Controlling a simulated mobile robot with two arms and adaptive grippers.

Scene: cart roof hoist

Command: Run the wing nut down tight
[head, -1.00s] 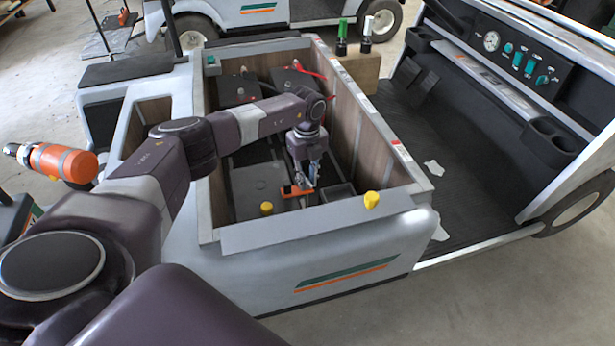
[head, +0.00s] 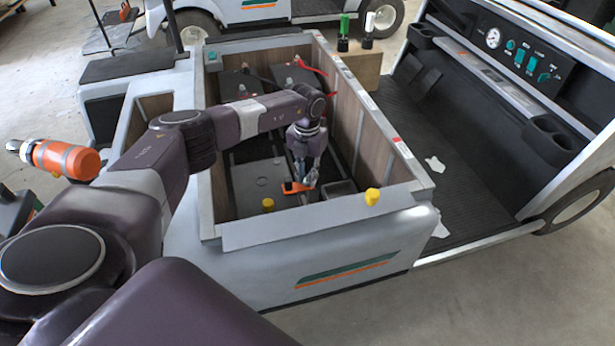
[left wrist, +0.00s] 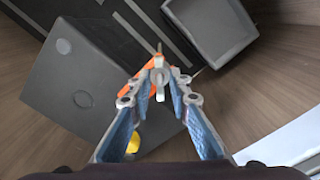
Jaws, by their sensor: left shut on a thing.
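My left gripper (head: 305,182) reaches down into the open bay of the cart. The orange piece also shows beside the nut in the wrist view (left wrist: 133,87). My right gripper is in neither view.
Wood-lined walls (head: 375,135) surround the bay closely. A dark open tray (head: 338,189) is right of the gripper. Two dark batteries with cables (head: 295,75) are at the back.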

